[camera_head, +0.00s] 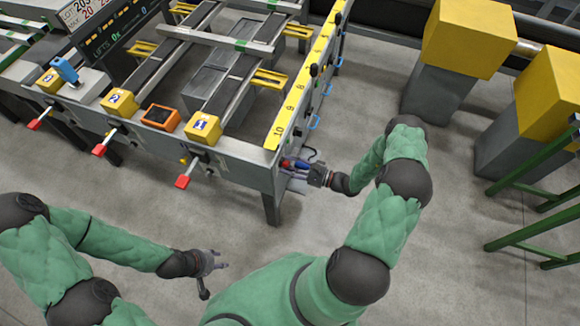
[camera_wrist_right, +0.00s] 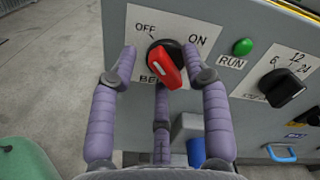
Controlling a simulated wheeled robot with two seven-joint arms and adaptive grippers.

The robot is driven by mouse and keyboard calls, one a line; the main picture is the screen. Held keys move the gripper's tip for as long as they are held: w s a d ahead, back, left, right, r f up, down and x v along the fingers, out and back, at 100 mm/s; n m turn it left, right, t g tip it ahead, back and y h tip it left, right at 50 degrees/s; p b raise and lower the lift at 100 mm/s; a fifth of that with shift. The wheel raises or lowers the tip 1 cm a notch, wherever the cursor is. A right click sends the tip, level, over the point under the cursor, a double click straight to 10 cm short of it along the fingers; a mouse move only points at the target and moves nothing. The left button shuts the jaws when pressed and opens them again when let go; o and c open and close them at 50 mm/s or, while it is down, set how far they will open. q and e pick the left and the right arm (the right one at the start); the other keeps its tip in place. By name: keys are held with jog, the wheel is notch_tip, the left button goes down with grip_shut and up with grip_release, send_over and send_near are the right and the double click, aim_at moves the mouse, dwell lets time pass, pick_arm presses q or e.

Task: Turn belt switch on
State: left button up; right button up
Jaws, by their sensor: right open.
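The belt switch (camera_wrist_right: 168,66) is a red knob on a black round base, on a grey panel, in the right wrist view. A white label (camera_wrist_right: 143,32) around it reads OFF at upper left and ON at upper right; the lower word is partly hidden. I cannot tell which mark the knob points to. My right gripper (camera_wrist_right: 160,80) is open, its purple fingers spread around the knob, with contact unclear. In the head view my right gripper (camera_head: 302,167) is at the table's end panel. My left gripper (camera_head: 215,268) is open and empty over the floor.
A green RUN button (camera_wrist_right: 243,46) and a black numbered dial (camera_wrist_right: 282,87) sit right of the switch. A blue handle (camera_wrist_right: 280,152) is below the dial. The runout table (camera_head: 235,160) fills the upper left. Yellow-topped blocks (camera_head: 468,40) and a green frame (camera_head: 535,240) stand right.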

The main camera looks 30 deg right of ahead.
grip_shut()
jog(key=shift+m, duration=0.3)
jog(key=m, duration=0.3)
jog(key=shift+r+m, duration=0.15)
jog(key=shift+m, duration=0.15)
jog(key=m+p, duration=0.1)
jog(key=m, duration=0.3)
jog(key=shift+r, duration=0.1)
jog(key=shift+w+d+r+m, duration=0.1)
jog(key=shift+m, duration=2.3)
jog(key=shift+w+d+m, duration=0.1)
jog(key=shift+m, duration=2.3)
